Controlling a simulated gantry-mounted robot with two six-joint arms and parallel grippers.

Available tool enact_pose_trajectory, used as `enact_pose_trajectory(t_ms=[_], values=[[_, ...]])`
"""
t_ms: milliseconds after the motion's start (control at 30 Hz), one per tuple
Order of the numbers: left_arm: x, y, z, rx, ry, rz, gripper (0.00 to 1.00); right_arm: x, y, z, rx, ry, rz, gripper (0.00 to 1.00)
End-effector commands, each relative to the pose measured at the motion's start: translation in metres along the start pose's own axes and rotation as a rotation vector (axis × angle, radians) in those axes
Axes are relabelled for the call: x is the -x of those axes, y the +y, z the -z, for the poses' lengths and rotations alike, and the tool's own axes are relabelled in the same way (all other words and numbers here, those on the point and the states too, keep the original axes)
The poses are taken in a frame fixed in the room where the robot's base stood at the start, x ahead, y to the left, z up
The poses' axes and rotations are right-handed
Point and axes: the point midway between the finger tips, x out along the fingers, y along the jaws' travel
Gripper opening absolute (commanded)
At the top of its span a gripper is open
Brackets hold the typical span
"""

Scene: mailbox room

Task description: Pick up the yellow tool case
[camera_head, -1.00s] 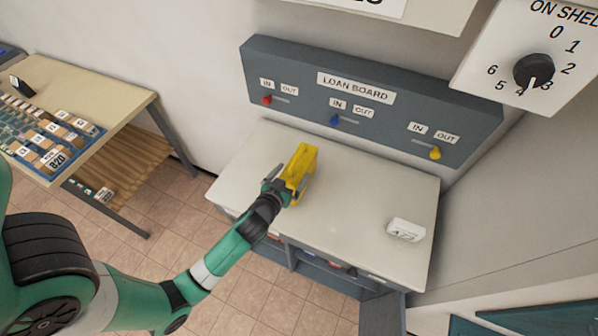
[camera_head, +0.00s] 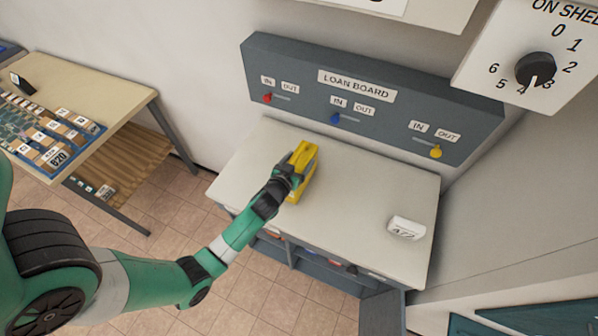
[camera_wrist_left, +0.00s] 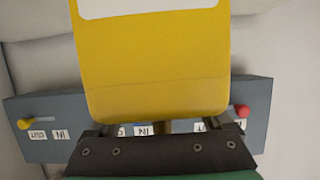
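The yellow tool case (camera_head: 306,178) stands on the pale top of a cabinet, below the loan board. My left gripper (camera_head: 289,166) is at the upper near-left part of the case and overlaps it in the head view. In the left wrist view the case (camera_wrist_left: 152,75) fills the middle, with a white label at the top edge. The left gripper's finger bases (camera_wrist_left: 165,128) show wide apart below the case, so it looks open; its fingertips are hidden behind the case. My right gripper is not in view.
The loan board (camera_head: 360,105) with red, blue and yellow sliders stands behind the cabinet top (camera_head: 345,210). A small white labelled block (camera_head: 406,228) lies at the right. A dial panel (camera_head: 535,60) is at upper right. A table with a filled tray (camera_head: 50,140) stands left.

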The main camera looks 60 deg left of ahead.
Motion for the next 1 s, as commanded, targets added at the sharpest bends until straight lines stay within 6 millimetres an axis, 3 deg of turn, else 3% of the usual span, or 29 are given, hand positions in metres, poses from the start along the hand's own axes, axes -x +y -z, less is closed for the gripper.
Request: enact_pose_trajectory(t_ms=[67, 367, 767, 1000], values=[[0.000, 0.000, 0.000, 0.000, 0.000, 0.000, 0.55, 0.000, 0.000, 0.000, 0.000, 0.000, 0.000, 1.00], [0.000, 0.000, 0.000, 0.000, 0.000, 0.000, 0.01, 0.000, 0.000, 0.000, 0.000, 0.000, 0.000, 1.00], [0.001, 0.001, 0.005, 0.001, 0.008, -0.002, 0.00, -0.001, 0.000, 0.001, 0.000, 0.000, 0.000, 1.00], [0.007, 0.001, 0.023, 0.002, 0.011, -0.002, 0.00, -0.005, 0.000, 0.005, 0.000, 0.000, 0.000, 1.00]])
